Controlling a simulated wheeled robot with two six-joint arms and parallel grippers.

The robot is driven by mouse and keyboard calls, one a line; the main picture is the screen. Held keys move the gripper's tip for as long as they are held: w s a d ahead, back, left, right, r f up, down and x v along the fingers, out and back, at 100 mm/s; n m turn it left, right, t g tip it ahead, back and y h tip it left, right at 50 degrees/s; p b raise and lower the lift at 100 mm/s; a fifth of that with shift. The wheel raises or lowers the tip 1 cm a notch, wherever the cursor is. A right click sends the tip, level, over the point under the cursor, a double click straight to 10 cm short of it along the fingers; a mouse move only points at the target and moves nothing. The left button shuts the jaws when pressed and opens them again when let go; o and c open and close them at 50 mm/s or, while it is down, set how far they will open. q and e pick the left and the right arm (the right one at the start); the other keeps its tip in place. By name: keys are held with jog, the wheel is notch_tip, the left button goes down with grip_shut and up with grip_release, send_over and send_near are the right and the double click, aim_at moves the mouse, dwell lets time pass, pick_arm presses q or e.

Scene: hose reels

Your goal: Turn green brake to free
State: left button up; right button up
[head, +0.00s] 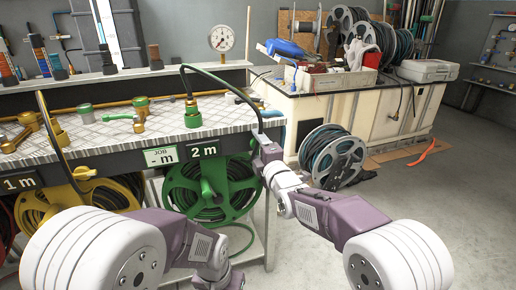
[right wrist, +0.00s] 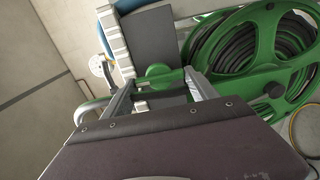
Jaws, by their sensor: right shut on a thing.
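The green hose reel (head: 184,196) hangs under the bench below the "2 m" label, with dark hose wound on it; it also shows in the right wrist view (right wrist: 272,50). My right gripper (head: 264,143) is at the bench's front edge, right of the label and above the reel's right side. In the right wrist view its fingers (right wrist: 160,92) are shut on the green brake (right wrist: 158,73), whose round green end shows between them. In the head view the brake is mostly hidden by the gripper. My left arm's links show at the bottom, but its gripper is out of frame.
The bench top (head: 165,125) carries brass and green fittings. A yellow reel (head: 85,190) hangs to the left under the "1 m" label. A "JOB - m" sign (head: 164,156) sits beside the "2 m" label. A loose reel (head: 335,155) stands on the floor to the right. Floor at far right is open.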

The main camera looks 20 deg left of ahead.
jog(key=shift+f, duration=0.1)
dwell(0.5)
jog(key=o, duration=1.4)
jog(key=shift+c, duration=0.2)
jog(key=p+v, duration=0.1)
jog(key=v, duration=0.8)
jog(key=shift+p, duration=0.3)
